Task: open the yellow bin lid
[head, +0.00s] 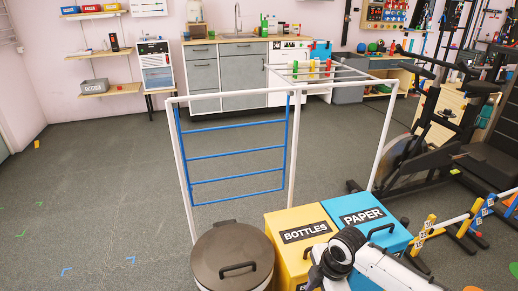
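The yellow bin (290,222) stands at the bottom centre in the head view, with a black "BOTTLES" label on its flat yellow lid. The lid looks shut. A dark handle (307,253) shows at the lid's right front part, partly hidden by a white and black arm link of mine. That link crosses the front right of the yellow bin and the front of the blue bin. I see no gripper fingers on it. My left gripper is out of view.
The blue "PAPER" bin (365,208) stands against the yellow bin's right side. A round bin with a brown lid (232,250) stands close on the left. A white frame with blue bars (237,154) rises behind the bins. Open floor lies left.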

